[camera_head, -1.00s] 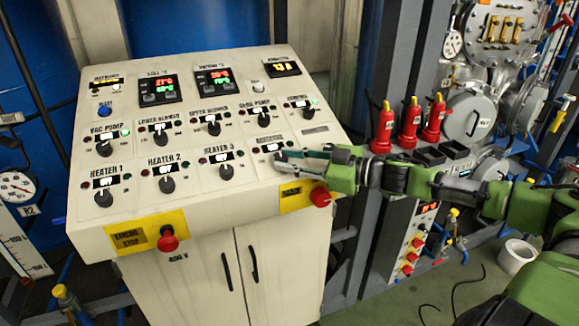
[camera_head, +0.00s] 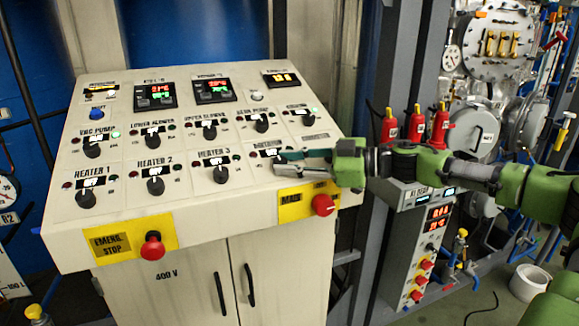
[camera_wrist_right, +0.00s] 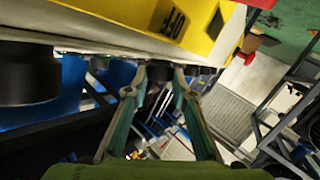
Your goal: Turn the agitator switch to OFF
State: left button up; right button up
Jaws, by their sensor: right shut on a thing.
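The knob's pointing direction cannot be told. My left gripper is not in view.
The heater 3 knob (camera_head: 221,175) is left of my right gripper. A red main button (camera_head: 323,205) on a yellow plate is just below it. A red emergency stop (camera_head: 152,247) sits on the front left edge. Red bottles (camera_head: 415,125) stand behind my right arm.

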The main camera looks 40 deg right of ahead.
jog(key=o, duration=1.1)
jog(key=shift+r, duration=0.1)
notch_tip(320, 180, up, 10)
jog(key=shift+f, duration=0.1)
